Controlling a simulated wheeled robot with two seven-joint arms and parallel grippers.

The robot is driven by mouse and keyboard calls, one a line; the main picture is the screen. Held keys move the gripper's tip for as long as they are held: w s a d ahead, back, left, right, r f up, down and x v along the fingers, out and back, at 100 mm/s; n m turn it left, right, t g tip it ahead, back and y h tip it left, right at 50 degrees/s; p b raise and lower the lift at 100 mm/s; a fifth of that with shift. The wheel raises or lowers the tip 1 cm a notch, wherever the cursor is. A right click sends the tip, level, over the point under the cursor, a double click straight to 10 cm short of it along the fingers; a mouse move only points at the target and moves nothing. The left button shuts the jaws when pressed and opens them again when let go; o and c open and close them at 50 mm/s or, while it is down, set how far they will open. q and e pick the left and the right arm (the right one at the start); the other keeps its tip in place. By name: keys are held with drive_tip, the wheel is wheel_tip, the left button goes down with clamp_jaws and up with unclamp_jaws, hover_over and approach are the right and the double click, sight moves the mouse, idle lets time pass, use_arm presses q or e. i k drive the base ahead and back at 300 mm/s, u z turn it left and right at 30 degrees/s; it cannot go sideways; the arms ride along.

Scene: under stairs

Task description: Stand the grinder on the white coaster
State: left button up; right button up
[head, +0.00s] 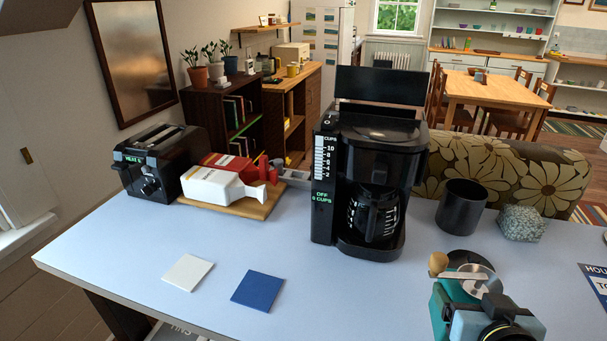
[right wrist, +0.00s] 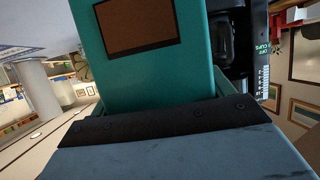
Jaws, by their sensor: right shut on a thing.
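The teal grinder (head: 440,304), with a metal crank and a wooden knob on top, is at the front right of the table in the head view. My right gripper (head: 482,308) is shut on it and hides much of its near side. Its teal body with a brown panel fills the upper middle of the right wrist view (right wrist: 200,72). Its base is hidden, so I cannot tell whether it touches the table. The white coaster (head: 188,272) lies flat and bare at the front left of the table. My left gripper is not in view.
A blue coaster (head: 257,290) lies right of the white one. The coffee maker (head: 370,180) stands tall mid-table, left of the grinder. A black cup (head: 461,207) and a grey stone block (head: 521,223) are behind the grinder. The toaster (head: 160,160) and a wooden board (head: 255,207) stand at the back left.

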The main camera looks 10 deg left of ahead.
sight(195, 266)
drive_tip(key=u, duration=0.6)
drive_tip(key=k, duration=0.8)
drive_tip(key=u, duration=1.35)
drive_tip(key=i, duration=1.25)
drive_tip(key=z, duration=0.5)
